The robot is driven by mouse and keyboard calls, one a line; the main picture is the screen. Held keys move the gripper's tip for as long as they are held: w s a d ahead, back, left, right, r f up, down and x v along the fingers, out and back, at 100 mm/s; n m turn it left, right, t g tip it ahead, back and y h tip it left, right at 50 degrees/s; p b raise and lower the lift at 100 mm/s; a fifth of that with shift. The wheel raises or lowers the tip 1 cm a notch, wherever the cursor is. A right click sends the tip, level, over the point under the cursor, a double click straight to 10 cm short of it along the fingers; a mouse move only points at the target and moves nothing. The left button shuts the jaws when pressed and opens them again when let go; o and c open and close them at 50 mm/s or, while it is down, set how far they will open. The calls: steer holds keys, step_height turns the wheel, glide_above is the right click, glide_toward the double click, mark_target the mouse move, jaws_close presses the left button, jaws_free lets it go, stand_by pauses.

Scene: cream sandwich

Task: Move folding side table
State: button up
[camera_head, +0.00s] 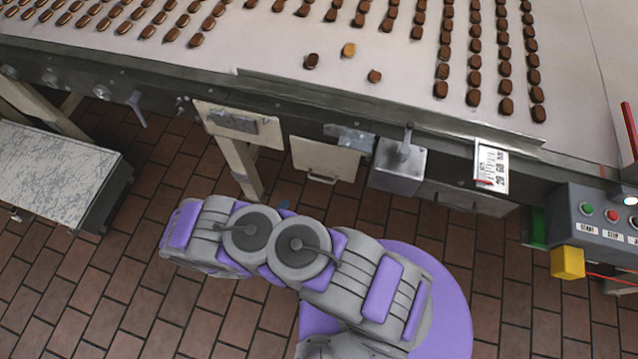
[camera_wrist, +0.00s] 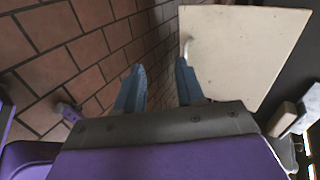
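A cream panel with a small bar handle (camera_head: 320,179) hangs on the side of the conveyor in the head view; it may be the folding side table (camera_head: 325,158), but I cannot tell for sure. In the wrist view a cream panel (camera_wrist: 245,50) fills the upper right, with a pale handle (camera_wrist: 186,46) on its left edge. My gripper (camera_wrist: 158,82) has its two blue fingers apart with nothing between them. The handle lies just beyond the right fingertip, and I cannot tell whether they touch. My arm mostly hides the gripper in the head view.
A conveyor (camera_head: 290,62) with rows of brown sweets runs across the top. A second cream panel (camera_head: 240,126) and a grey lever box (camera_head: 399,165) are mounted on its side. A marble-topped unit (camera_head: 50,170) stands left, a control box (camera_head: 600,220) right. The brick floor at lower left is clear.

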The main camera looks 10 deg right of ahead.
steer(key=s+d+f+t+h, duration=0.1)
steer(key=s+d+t, duration=0.2)
steer(key=s+d, duration=0.25)
steer(key=b, duration=0.5)
glide_toward(323, 166)
step_height(323, 166, down, 7)
steer(key=w+d, duration=0.2)
steer(key=w, duration=0.1)
steer(key=shift+w+d+f+m+t, duration=0.15)
steer(key=shift+w+m+t, duration=0.2)
steer(key=shift+w, duration=0.2)
steer(key=shift+c, duration=0.2)
jaws_close()
